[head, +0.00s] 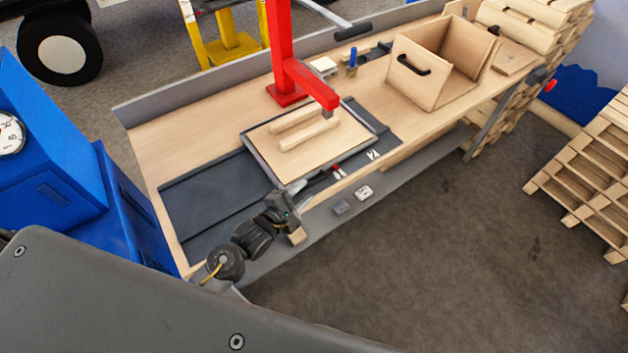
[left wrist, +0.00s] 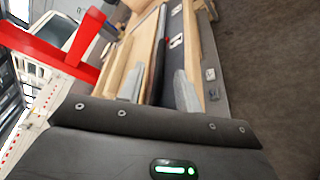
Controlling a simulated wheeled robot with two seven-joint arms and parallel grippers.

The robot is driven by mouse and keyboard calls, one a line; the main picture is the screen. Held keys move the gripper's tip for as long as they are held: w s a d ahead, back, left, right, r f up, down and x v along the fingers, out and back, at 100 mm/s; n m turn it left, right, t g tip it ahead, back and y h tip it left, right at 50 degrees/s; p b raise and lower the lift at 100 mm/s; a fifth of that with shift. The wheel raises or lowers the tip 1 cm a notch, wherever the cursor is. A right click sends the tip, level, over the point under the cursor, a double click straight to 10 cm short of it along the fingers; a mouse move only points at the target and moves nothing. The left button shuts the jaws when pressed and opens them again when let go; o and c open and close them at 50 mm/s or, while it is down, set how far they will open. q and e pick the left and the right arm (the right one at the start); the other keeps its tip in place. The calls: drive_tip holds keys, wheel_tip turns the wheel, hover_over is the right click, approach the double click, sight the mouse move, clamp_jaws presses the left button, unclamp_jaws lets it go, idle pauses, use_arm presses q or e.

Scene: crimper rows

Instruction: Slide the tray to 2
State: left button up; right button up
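The tray (head: 346,143) is a flat light-wood board with a thin grey frame and two wooden bars on top. It lies on a dark track (head: 205,193) on the bench, beneath the red press arm. My left gripper (head: 312,184) is at the tray's front edge. In the left wrist view its two grey fingers (left wrist: 157,88) stand apart, with a dark edge strip running between them; whether they touch it I cannot tell. A white marker card (head: 373,155) and a red-and-white one (head: 338,171) lie along the front; their figures are too small to read. My right gripper is out of view.
The red press (head: 284,60) rises behind the tray. An open wooden box (head: 420,75) stands to the right. The dark track is bare left of the tray.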

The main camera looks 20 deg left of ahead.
sight(311, 186)
use_arm(q)
drive_tip(key=x, duration=0.2)
drive_tip(key=shift+w+f, duration=0.1)
drive_tip(key=shift+w, duration=0.35)
drive_tip(key=shift+p+x, duration=0.35)
drive_tip(key=shift+x, duration=0.8)
drive_tip(key=shift+w+d, duration=0.1)
drive_tip(key=shift+w+d+f, duration=0.1)
drive_tip(key=shift+w+f, duration=0.1)
drive_tip(key=shift+w, duration=0.1)
drive_tip(key=shift+s, duration=0.1)
drive_tip(key=c, duration=0.6)
clamp_jaws()
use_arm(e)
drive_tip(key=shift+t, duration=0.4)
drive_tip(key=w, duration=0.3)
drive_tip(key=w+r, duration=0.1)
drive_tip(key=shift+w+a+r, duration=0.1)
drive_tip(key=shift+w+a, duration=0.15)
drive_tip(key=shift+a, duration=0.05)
